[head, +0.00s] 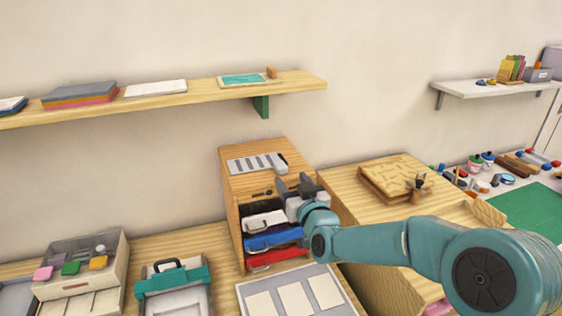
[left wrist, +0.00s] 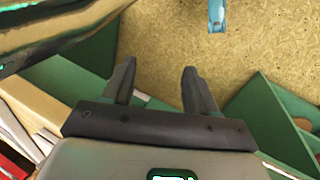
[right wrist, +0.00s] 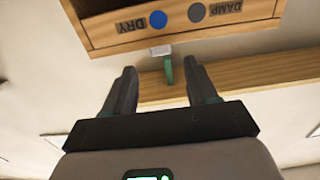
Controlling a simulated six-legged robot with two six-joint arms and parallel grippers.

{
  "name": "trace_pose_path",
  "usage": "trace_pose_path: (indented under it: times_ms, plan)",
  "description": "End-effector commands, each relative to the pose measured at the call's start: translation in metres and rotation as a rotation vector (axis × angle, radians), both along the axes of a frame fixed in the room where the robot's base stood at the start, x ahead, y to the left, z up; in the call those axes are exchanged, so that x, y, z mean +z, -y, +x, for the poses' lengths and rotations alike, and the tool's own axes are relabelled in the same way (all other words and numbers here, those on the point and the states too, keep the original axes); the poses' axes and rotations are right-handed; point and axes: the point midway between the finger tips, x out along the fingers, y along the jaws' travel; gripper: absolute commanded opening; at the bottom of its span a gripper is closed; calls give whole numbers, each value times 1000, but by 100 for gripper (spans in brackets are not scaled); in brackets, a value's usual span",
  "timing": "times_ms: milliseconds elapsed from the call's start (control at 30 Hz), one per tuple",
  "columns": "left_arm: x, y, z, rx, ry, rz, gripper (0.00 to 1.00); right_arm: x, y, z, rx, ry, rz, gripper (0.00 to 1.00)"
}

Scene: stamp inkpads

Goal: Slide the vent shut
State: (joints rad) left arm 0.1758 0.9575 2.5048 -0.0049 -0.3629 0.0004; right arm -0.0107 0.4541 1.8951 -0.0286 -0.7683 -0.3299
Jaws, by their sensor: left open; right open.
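The vent (head: 257,163) is a pale grey slatted plate with several dark slots, on top of the wooden cabinet (head: 241,183). A grey piece at its right end is just behind my right gripper (head: 293,184). That gripper is open and empty at the cabinet's right front. In the right wrist view, a small pale tab (right wrist: 165,49) stands at the edge of the wooden panel (right wrist: 250,25), beyond the open fingers and apart from them. I cannot tell if it is the vent's slider. My left gripper (left wrist: 158,70) is open and empty, outside the head view.
The cabinet holds white, blue (head: 272,238) and red drawers. A wooden board (head: 390,180) lies on the bench to the right. A wall shelf (head: 190,97) hangs above. Green partitions (left wrist: 270,110) stand around my left gripper. The panel reads DRY and DAMP, upside down.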

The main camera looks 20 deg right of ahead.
Motion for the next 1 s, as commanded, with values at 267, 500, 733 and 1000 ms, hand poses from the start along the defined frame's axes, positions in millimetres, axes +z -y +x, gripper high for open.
trace_pose_path:
  times_ms: [267,500,733,1000]
  plan:
    - [22,0,0,0,0,0,57,1,-3,60,1,-1,1,57]
    - [27,0,0,0,0,0,57,0,-3,82,3,-1,0,57]
    - [27,0,0,0,0,0,57,-1,-3,85,2,-1,1,57]
    - [27,0,0,0,0,0,57,-1,-3,85,2,-1,1,0]
